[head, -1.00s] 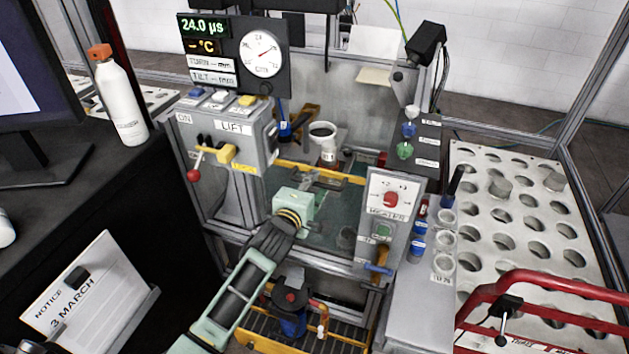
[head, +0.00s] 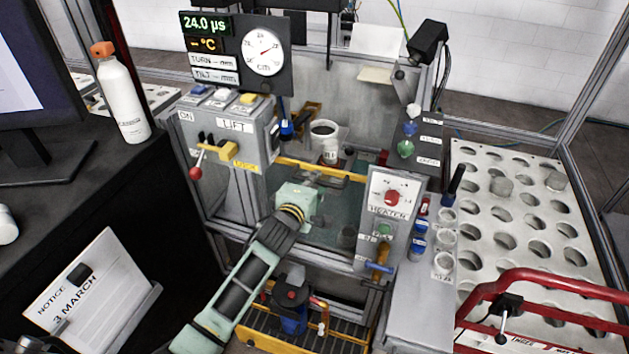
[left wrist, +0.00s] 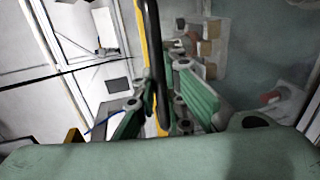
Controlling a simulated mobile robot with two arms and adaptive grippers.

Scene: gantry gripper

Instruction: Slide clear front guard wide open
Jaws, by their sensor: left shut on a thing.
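The clear front guard (head: 332,232) is a see-through pane across the machine's front, with a yellow rail (head: 345,177) along its top. My left gripper (head: 314,184) is at the guard's upper edge, left of its middle. In the left wrist view, my left gripper's green fingers (left wrist: 160,108) are shut around a black bar handle (left wrist: 151,50) beside the yellow rail (left wrist: 141,38). My gripper's body hides the handle and part of the pane in the head view. My right gripper is not in view.
The lift box (head: 228,140) with a red-knobbed lever stands left of the guard. The heating control panel (head: 392,215) stands right. A white cup (head: 325,142) is behind the guard. A perforated table (head: 520,215) and red tubular handle (head: 550,285) lie at right.

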